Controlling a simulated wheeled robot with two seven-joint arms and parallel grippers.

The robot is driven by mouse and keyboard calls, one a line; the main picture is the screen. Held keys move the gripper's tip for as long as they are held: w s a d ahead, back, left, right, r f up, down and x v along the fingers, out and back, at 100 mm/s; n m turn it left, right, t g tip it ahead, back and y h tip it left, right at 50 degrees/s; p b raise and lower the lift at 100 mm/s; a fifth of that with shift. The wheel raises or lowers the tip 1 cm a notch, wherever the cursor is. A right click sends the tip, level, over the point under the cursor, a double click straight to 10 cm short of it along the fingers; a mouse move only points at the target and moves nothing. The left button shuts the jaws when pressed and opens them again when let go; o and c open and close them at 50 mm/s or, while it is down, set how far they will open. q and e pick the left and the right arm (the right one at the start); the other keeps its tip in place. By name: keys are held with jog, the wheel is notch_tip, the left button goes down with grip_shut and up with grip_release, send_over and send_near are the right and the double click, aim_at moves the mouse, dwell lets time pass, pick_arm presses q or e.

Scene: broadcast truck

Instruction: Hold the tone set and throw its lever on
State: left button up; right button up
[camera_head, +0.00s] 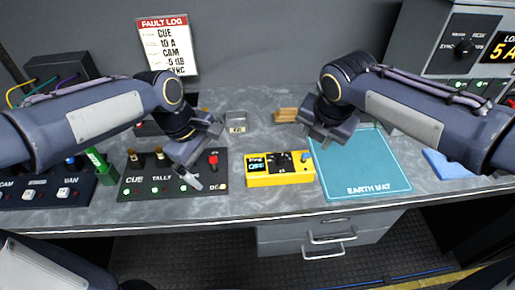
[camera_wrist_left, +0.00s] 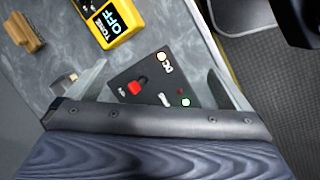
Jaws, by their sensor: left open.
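The tone set (camera_head: 258,179) is a yellow box near the bench's front edge. Its small display reads TONE OFF in the left wrist view (camera_wrist_left: 118,22). A black knob (camera_head: 281,158) and a small blue-capped part (camera_head: 305,156) stand on its top; I cannot tell which is the lever. My left gripper (camera_head: 203,158) is open and empty, left of the tone set, over the right end of a black panel (camera_head: 145,180). A red-capped switch (camera_wrist_left: 137,86) on that panel shows between its fingers. My right gripper (camera_head: 322,134) hangs behind and right of the tone set, apart from it; its fingers are unclear.
A teal earth mat (camera_head: 365,170) lies right of the tone set. Behind are a small grey box (camera_head: 237,123) and a wooden block (camera_head: 286,115). A green item (camera_head: 100,165) and another switch panel (camera_head: 45,190) stand left. Bare bench shows behind the tone set.

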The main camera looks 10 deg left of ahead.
aim_at(257, 164)
pick_arm(q)
jog(key=w+d+f+n+y, duration=0.1)
jog(key=w+d+n, duration=0.1)
jog(key=w+d, duration=0.1)
jog(key=w+d+f+n+g+y, duration=0.1)
jog(key=w+d+f+n, duration=0.1)
jog(key=w+d+n, duration=0.1)
jog(key=w+d+f+n+y, duration=0.1)
jog(key=w+d+f+n, duration=0.1)
jog(key=d, duration=0.1)
jog(key=shift+w+f, duration=0.1)
jog(key=shift+w, duration=0.3)
jog(key=shift+w+d+f+n, duration=0.15)
jog(key=shift+f+n, duration=0.25)
jog(key=shift+f, duration=0.2)
notch_tip(257, 164, down, 7)
jog(key=shift+r, duration=0.1)
